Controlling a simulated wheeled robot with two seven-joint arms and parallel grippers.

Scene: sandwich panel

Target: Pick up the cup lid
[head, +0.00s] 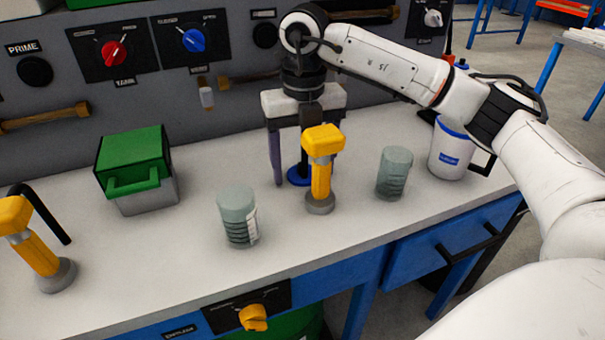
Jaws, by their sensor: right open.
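A flat blue disc, which looks like the cup lid (296,180), lies on the pale worktop, partly hidden behind a yellow-handled lever. My right gripper (304,170) points down over it from the back. Its fingers are open and stand apart to the left and right of the lid. A dark upright piece shows between the fingers above the lid; I cannot tell whether it belongs to the lid. Contact is not visible. A white cup (447,152) with a blue rim and a dark handle stands upright at the right. My left gripper is out of view.
The yellow lever (321,180) stands just in front of the right gripper. Clear beakers stand at the left (238,218) and right (394,175) of it. A green-topped box (135,170) and another yellow lever (38,250) are at left. A knobbed panel (200,90) rises behind.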

